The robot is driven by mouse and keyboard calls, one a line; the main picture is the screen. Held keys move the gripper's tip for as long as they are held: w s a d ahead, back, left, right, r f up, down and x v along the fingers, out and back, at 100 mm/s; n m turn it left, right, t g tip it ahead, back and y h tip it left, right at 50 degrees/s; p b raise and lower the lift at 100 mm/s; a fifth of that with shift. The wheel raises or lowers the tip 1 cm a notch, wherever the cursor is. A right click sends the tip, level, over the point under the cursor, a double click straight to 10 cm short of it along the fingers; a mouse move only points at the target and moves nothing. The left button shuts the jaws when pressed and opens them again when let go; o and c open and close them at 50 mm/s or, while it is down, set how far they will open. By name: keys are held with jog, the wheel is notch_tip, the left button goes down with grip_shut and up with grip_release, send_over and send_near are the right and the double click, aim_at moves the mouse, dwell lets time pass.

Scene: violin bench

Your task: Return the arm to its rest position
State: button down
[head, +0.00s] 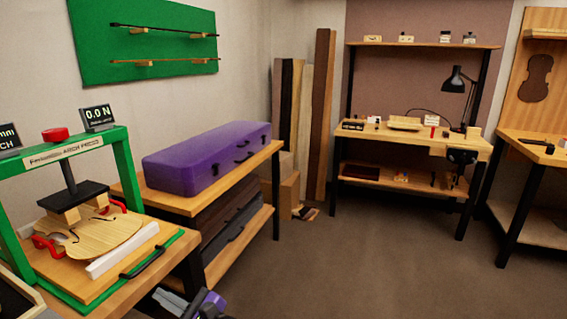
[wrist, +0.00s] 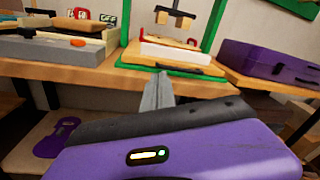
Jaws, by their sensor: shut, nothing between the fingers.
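My gripper shows in the wrist view, with its grey fingers (wrist: 158,92) together and nothing between them. They point toward the front edge of the wooden bench and appear apart from it.
A green press frame (head: 122,165) stands over a violin plate (head: 95,236) on the left bench. A purple case (head: 208,158) lies on the bench beyond. A workbench (head: 410,138) with a lamp stands at the back. The floor (head: 350,270) in the middle is clear.

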jog(key=s+d+f+n+t+h+p, duration=0.1)
jog(key=s+d+f+n+t+h, duration=0.2)
jog(key=d, duration=0.6)
jog(key=s+d+n+t+h+p, duration=0.1)
jog(key=s+d+n+t+h, duration=0.25)
jog(key=d, duration=0.65)
jog(key=s+d+f+n+t+h+p, duration=0.1)
jog(key=s+d+f+n+t+h, duration=0.15)
jog(key=d+n, duration=0.45)
jog(key=s+d+r+n+h+p, duration=0.1)
jog(key=s+d+r+h+p, duration=0.1)
jog(key=s+d, duration=0.5)
jog(key=s+d+r+n+g+h+p, duration=0.1)
jog(key=s+d+r, duration=0.4)
jog(key=s, duration=1)
jog(key=s+d+r+n+g+h+p, duration=0.1)
jog(key=s+d+r+n+h+p, duration=0.1)
jog(key=s+d, duration=0.6)
jog(key=s+r+n+h, duration=0.1)
jog(key=s+r+h, duration=0.1)
jog(key=s, duration=0.2)
jog(key=shift+d+p, duration=0.3)
jog(key=shift+p, duration=0.05)
